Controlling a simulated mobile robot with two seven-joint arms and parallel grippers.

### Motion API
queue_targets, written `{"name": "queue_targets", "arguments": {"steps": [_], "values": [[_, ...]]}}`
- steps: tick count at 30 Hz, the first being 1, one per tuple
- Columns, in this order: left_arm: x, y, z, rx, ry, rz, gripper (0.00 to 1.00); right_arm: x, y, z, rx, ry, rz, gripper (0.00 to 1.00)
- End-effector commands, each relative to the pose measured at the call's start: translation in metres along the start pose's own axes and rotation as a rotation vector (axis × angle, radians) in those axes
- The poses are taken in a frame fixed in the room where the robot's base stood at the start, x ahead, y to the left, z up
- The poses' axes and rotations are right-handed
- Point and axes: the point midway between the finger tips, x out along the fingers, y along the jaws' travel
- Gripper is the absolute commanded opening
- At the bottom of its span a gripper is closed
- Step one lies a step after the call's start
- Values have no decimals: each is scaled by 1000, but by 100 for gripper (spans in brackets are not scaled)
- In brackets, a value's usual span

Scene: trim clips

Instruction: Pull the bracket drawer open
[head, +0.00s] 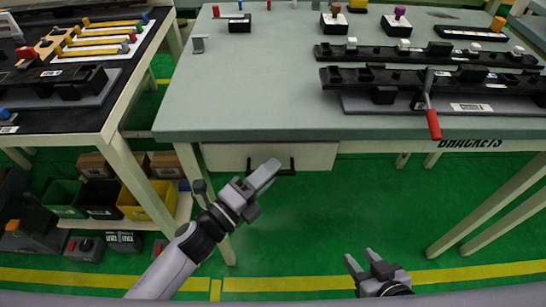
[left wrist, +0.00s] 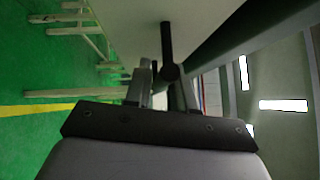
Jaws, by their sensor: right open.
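The bracket drawer (head: 225,158) is a pale front under the grey-green table's front edge and looks closed. Its black bar handle (head: 287,170) shows at the right of my left gripper, which hides part of it. My right gripper (head: 361,258) is open and empty, low over the green floor.
The table (head: 250,90) bears black trim rails (head: 430,80), a red-handled lever (head: 433,124) overhanging the front edge, and small parts. A second table (head: 110,95) with bins (head: 140,205) beneath stands left. Floor in front is clear.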

Motion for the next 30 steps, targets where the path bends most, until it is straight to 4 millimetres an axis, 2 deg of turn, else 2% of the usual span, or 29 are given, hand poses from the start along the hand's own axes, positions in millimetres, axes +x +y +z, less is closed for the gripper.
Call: {"name": "queue_targets", "arguments": {"steps": [10,11,12,13,30], "values": [[1,-1,-4,-1,0,0,24,-1,0,1,0,-2,1,43],[1,-1,-4,-1,0,0,21,-1,0,1,1,-2,1,43],[1,-1,-4,-1,0,0,8,-1,0,1,1,-3,0,43],[1,-1,-4,-1,0,0,0,-1,-1,2,2,-4,0,43],[1,-1,-4,-1,0,0,0,-1,-3,1,6,-3,-3,43]]}}
